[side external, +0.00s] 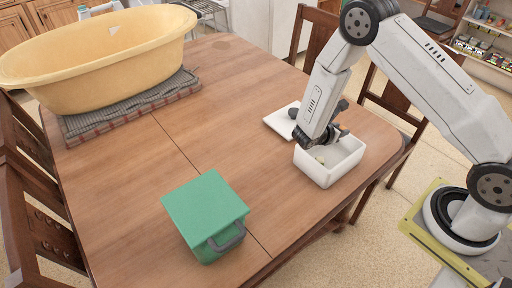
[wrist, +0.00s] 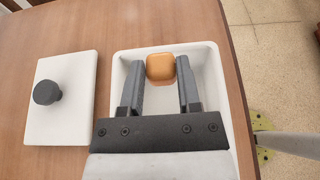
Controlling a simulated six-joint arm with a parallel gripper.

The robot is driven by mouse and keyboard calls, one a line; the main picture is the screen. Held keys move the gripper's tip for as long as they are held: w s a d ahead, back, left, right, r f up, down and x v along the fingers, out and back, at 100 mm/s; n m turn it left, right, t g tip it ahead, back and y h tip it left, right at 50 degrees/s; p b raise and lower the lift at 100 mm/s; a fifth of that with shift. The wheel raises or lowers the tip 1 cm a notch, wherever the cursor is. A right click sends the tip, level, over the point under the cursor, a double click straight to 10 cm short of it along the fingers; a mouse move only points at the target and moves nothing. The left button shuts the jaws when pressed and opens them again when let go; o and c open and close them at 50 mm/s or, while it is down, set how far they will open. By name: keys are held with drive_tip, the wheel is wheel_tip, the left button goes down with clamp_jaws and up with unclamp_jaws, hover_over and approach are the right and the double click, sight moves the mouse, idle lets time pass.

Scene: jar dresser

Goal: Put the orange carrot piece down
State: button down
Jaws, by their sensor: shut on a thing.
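The orange carrot piece (wrist: 160,68) is a small rounded block between the fingertips of my gripper (wrist: 160,80) in the wrist view. My gripper is shut on it. The piece shows inside the outline of the white open box (wrist: 211,72), near its far wall. In the side view my gripper (side external: 331,136) points down into the white box (side external: 325,171) at the table's right edge. Whether the carrot piece touches the box floor is unclear.
A white lid (wrist: 68,110) with a dark knob lies left of the box. A green box (side external: 205,205) with a grey handle stands at the front. A large yellow tub (side external: 100,60) rests on a grey mat (side external: 130,105) at the back left. The middle of the table is clear.

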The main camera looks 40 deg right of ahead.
drive_tip(key=shift+f, duration=1.45)
drive_tip(key=shift+f, duration=0.6)
drive_tip(key=shift+c, duration=1.5)
unclamp_jaws()
drive_tip(key=shift+r, duration=0.1)
drive_tip(key=shift+r, duration=0.4)
drive_tip(key=v, duration=1.2)
drive_tip(key=shift+s+a, duration=0.1)
